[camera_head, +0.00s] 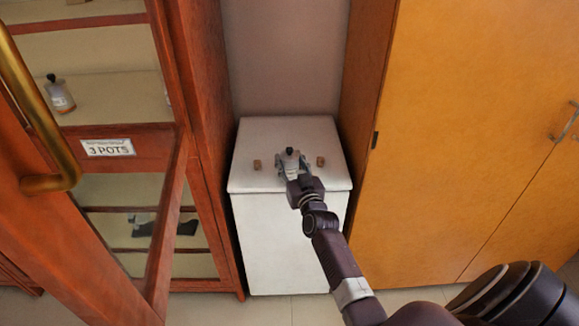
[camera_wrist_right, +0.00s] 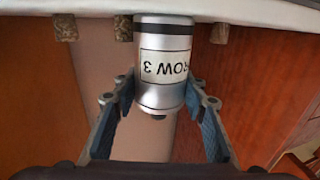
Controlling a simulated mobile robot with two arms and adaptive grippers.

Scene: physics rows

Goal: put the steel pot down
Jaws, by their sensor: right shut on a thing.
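The steel pot (camera_wrist_right: 163,92) is a silver cylinder with a dark band and a white label reading "ROW 3", upside down in the right wrist view. In the head view only its dark top (camera_head: 290,151) and a little silver show. My right gripper (camera_head: 291,161) is shut on the pot, with one finger on each side. The pot is upright at the white cabinet top (camera_head: 290,128). Its base meets the white surface in the wrist view, but I cannot tell whether it bears weight. My left gripper is not in view.
Small brown blocks (camera_head: 257,163) (camera_head: 320,161) stand on both sides of the pot. An orange cabinet (camera_head: 450,130) closes off the right. The white top is clear behind the pot.

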